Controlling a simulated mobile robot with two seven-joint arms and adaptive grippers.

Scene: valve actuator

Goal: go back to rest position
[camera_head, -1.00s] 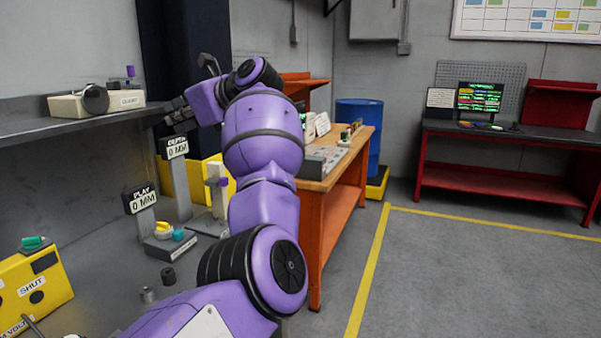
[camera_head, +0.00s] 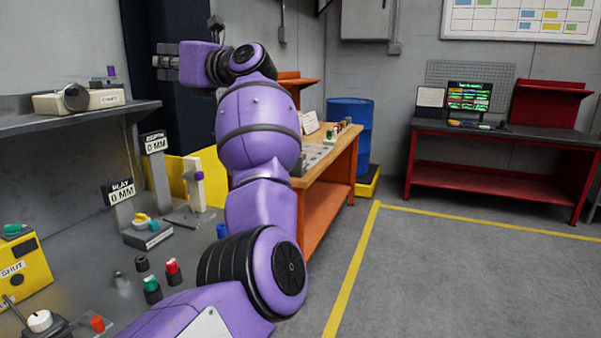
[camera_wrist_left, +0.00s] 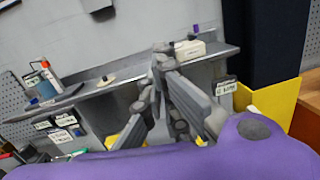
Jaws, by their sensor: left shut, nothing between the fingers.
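My left arm rises from the bottom of the head view and bends at the top. My left gripper (camera_head: 165,62) is at its far end, pointing left, in front of the dark column and above the grey shelf. It is shut with nothing in it. In the left wrist view the gripper fingers (camera_wrist_left: 160,60) show in front of the shelf and wall. My right gripper is in neither view.
A grey bench at left holds a yellow box marked SHUT (camera_head: 18,268), gauge blocks reading 0 MM (camera_head: 122,195), and small knobs (camera_head: 172,270). A shelf (camera_head: 60,122) hangs above. An orange workbench (camera_head: 325,205) stands right of my arm. Floor at right is clear.

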